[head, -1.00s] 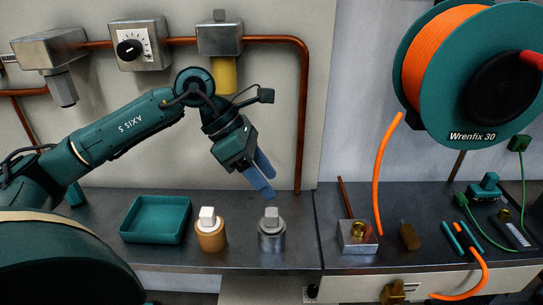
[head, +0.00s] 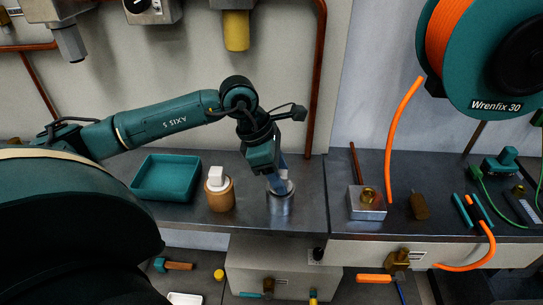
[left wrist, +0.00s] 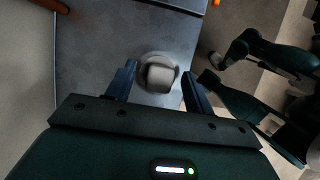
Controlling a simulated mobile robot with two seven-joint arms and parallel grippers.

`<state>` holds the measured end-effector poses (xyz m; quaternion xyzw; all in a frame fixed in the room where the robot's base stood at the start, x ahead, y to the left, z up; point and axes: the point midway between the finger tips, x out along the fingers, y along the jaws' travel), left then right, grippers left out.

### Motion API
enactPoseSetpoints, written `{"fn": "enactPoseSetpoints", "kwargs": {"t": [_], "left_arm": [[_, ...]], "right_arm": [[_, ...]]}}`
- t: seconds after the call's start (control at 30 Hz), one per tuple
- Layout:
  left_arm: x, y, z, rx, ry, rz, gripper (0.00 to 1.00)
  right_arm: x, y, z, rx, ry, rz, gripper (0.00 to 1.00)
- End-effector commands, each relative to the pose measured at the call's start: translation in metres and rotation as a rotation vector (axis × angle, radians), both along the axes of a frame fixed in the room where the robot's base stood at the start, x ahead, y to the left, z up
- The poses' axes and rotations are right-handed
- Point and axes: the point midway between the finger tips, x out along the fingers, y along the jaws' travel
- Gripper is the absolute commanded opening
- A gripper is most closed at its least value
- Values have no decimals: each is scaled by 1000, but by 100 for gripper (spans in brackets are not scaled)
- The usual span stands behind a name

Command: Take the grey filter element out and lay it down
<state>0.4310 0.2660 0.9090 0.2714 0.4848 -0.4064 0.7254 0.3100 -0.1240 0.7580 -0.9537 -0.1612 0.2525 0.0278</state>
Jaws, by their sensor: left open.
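The grey filter element (left wrist: 160,77) is a rounded, pale grey block standing in a round metal cup (head: 281,205) on the bench. In the left wrist view it lies between the two fingers of my left gripper (left wrist: 159,70). The fingers are open, with a gap visible on each side of it. In the head view my left gripper (head: 278,181) reaches down over the cup, and its blue fingers hide most of the grey element. My right gripper is not in view.
Further left is an empty teal tray (head: 165,178). To the right are a metal block with a brass fitting (head: 367,205) and an orange hose (head: 395,130).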

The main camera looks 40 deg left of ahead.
Motion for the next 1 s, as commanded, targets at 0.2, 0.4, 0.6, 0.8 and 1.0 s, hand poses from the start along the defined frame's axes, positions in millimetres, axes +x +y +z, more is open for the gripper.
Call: {"fn": "enactPoseSetpoints", "kwargs": {"t": [0.2, 0.4, 0.6, 0.8, 1.0], "left_arm": [[2, -3, -8, 0, -1, 0, 53], [2, -3, -8, -1, -1, 0, 53], [2, -3, -8, -1, -1, 0, 37], [2, -3, -8, -1, -1, 0, 21], [2, -3, -8, -1, -1, 0, 4]], "right_arm": [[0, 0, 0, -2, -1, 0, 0], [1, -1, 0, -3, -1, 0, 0], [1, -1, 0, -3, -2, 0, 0], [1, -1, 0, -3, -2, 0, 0], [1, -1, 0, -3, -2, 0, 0]]}}
